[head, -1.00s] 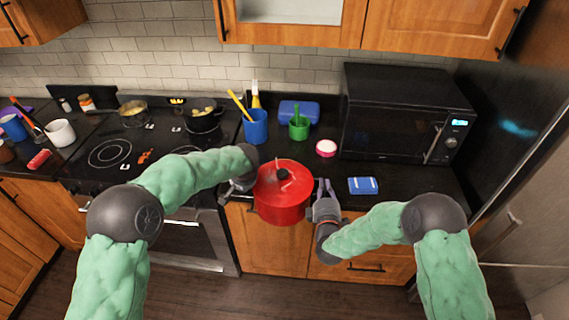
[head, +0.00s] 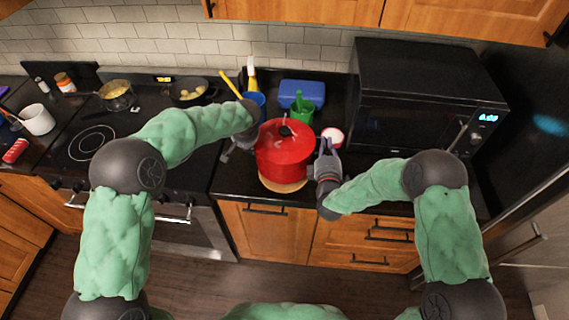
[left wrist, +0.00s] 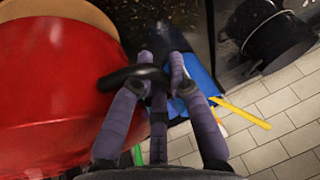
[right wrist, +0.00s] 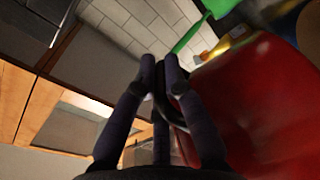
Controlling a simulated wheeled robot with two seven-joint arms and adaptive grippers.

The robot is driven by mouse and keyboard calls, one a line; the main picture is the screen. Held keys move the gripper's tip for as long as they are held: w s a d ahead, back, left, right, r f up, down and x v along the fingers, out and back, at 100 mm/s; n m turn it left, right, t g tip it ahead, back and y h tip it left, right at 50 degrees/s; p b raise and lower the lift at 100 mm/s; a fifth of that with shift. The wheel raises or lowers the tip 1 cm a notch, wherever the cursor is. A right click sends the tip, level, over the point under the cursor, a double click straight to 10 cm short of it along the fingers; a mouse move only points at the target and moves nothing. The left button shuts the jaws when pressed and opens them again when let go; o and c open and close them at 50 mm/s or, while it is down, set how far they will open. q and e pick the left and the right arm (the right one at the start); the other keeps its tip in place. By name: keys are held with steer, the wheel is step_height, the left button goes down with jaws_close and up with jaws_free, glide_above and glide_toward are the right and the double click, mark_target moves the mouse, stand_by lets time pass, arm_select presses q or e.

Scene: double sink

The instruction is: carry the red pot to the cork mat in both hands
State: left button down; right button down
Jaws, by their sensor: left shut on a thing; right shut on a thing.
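The red pot (head: 284,155), with its lid and dark knob, is upright between my grippers near the counter's front edge. It also fills the left of the left wrist view (left wrist: 50,80) and the right of the right wrist view (right wrist: 255,100). The round cork mat (head: 283,184) shows below the pot, mostly hidden by it; I cannot tell whether they touch. My left gripper (head: 246,142) is shut on the pot's dark left handle (left wrist: 130,77). My right gripper (head: 326,148) is shut on the right handle (right wrist: 176,112).
The microwave (head: 420,105) is at right. The stove (head: 95,143) with pans is at left.

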arm_select(q)
steer(key=shift+d+r, duration=0.15)
steer(key=shift+r, duration=0.15)
arm_select(e)
steer(key=shift+s+a+r, duration=0.15)
steer(key=shift+r, duration=0.15)
arm_select(q)
steer(key=shift+f, duration=0.1)
arm_select(e)
steer(key=shift+f, duration=0.1)
